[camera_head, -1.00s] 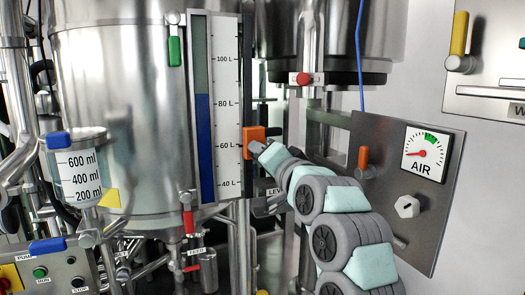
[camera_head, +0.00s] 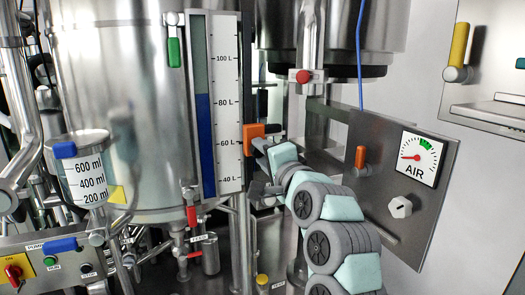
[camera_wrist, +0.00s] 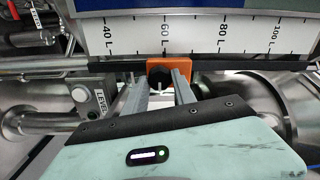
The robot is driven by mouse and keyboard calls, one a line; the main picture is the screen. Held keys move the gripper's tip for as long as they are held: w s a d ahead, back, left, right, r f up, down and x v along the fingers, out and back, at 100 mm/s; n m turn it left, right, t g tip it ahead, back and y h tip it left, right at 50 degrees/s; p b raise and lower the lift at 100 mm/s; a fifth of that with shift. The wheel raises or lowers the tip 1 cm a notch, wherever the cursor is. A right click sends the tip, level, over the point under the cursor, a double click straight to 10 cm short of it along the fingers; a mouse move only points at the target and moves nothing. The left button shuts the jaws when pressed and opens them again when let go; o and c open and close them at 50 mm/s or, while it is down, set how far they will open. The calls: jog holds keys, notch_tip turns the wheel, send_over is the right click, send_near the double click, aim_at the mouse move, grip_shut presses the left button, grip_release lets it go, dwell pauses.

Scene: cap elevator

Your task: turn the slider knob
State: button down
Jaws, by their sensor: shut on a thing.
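The slider is an orange block (camera_head: 251,137) on the right edge of the vertical litre scale (camera_head: 228,110), near the 60 L mark. In the wrist view, the orange slider (camera_wrist: 178,65) carries a dark round knob (camera_wrist: 159,76) facing my gripper. My gripper (camera_head: 262,146) reaches the slider from the lower right. In the wrist view, my gripper's two grey fingers (camera_wrist: 158,83) stand on either side of the knob, closed on it. The finger tips partly hide the slider's lower edge.
An AIR gauge panel (camera_head: 385,200) with an orange lever (camera_head: 361,157) stands right of my arm. Steel pipes and a valve with red handles (camera_head: 192,217) are below the scale.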

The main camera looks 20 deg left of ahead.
jog(key=c, duration=1)
grip_release()
jog(key=b+v, duration=0.2)
jog(key=v, duration=0.8)
jog(key=shift+s+d+b, duration=0.25)
jog(key=shift+d+b, duration=0.05)
jog(key=shift+b, duration=0.05)
